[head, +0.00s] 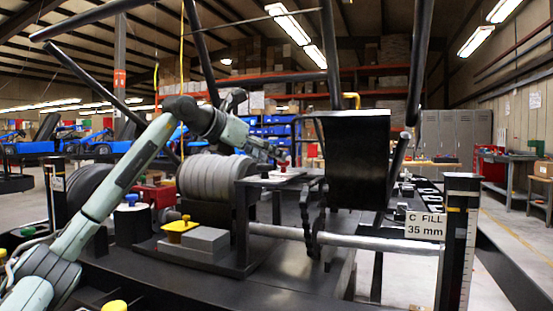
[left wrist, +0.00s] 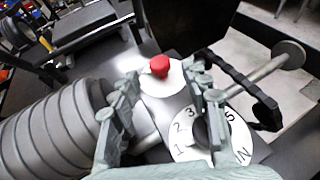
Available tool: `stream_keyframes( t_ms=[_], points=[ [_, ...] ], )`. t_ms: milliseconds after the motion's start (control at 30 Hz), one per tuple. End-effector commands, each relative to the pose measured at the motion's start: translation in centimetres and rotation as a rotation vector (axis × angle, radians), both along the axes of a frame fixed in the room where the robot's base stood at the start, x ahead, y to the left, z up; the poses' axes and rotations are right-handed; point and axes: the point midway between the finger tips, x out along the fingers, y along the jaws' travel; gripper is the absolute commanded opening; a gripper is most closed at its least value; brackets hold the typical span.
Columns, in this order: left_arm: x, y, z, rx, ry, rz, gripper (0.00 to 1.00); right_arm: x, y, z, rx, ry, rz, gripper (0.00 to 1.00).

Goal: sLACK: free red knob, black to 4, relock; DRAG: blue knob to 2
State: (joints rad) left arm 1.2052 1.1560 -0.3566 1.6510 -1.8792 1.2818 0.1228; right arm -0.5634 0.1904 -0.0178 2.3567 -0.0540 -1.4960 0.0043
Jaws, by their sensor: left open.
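The red knob (left wrist: 160,66) stands on a round white plate (left wrist: 160,84) in the left wrist view. It also shows small in the head view (head: 283,161), above a raised dark bench. My left gripper (left wrist: 164,78) is open, with its fingers on either side of the red knob and nothing held. In the head view the left gripper (head: 279,154) is right by the knob. A white numbered dial (left wrist: 236,132) lies nearer the palm; a finger covers part of it, and I cannot make out the black knob's setting. A blue-topped knob (head: 131,199) stands at the left. My right gripper is not in view.
A ribbed grey roll (head: 205,178) stands left of the raised bench. A black seat-like panel (head: 345,160) and dark frame tubes rise to the right. A "C FILL 35 mm" sign (head: 426,225) stands at right.

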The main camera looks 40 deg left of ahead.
Motion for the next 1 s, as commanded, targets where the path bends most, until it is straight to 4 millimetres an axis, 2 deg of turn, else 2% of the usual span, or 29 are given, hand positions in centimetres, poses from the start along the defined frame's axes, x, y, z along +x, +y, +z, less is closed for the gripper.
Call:
stream_keyframes(
  t_ms=[200, 567, 933, 1000],
  points=[
    [2.6, -0.5, -1.1, -0.002, 0.000, -0.001, 0.46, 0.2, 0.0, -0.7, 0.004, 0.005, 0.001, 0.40],
    [3.3, -0.6, -1.5, 0.001, 0.001, -0.001, 0.46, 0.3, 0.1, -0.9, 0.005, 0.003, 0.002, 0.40],
    [3.3, -0.6, -1.4, 0.001, 0.000, -0.001, 0.03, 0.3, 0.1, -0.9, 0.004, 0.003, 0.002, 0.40],
    [3.3, -0.6, -1.4, 0.001, 0.000, -0.001, 0.00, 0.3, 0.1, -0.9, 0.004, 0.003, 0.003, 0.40]
  ],
)
